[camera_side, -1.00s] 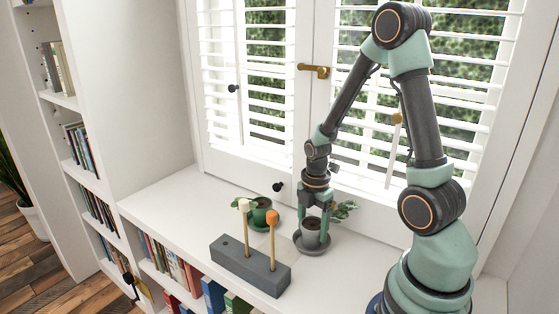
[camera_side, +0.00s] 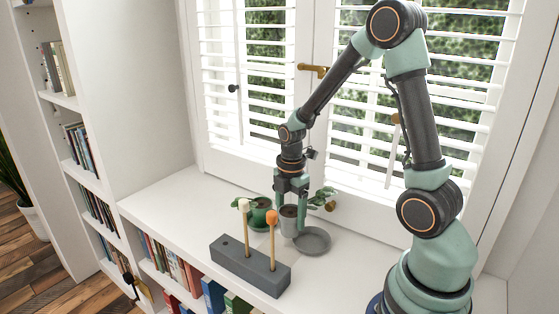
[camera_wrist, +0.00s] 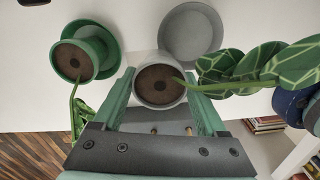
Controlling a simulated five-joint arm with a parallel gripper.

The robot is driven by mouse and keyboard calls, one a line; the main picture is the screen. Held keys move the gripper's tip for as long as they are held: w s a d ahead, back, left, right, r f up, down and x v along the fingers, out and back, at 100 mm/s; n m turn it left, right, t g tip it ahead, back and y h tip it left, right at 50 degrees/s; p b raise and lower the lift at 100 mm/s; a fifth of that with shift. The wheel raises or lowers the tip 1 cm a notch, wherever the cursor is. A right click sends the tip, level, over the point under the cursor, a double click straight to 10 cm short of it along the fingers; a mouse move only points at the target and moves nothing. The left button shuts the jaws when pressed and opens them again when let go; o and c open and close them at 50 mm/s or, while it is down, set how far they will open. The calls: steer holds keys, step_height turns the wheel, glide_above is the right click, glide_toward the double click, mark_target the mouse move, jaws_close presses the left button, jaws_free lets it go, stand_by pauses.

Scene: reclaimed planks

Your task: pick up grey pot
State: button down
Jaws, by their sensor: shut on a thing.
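The grey pot (camera_wrist: 160,65) holds dark soil and a plant with large patterned leaves (camera_wrist: 265,70). My gripper (camera_side: 291,200) is shut on the grey pot (camera_side: 288,228), with one finger on each side of it in the wrist view. The pot is off its grey saucer (camera_side: 313,241), to the saucer's left in the side view. The empty saucer also shows in the wrist view (camera_wrist: 191,13), just beyond the pot. In the side view my fingers partly hide the pot, and I cannot tell its exact height above the sill.
A green pot (camera_side: 260,214) with a plant stands on a green saucer close to the left of the grey pot. In front is a dark grey block (camera_side: 249,266) holding two upright sticks, one white-tipped, one orange-tipped. The window shutters (camera_side: 245,80) rise behind. The white sill's left part is clear.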

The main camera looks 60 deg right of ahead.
steer(key=w+a+r, duration=0.3)
steer(key=w+a, duration=0.3)
steer(key=w, duration=0.4)
steer(key=shift+w, duration=0.4)
steer(key=shift+r, duration=0.1)
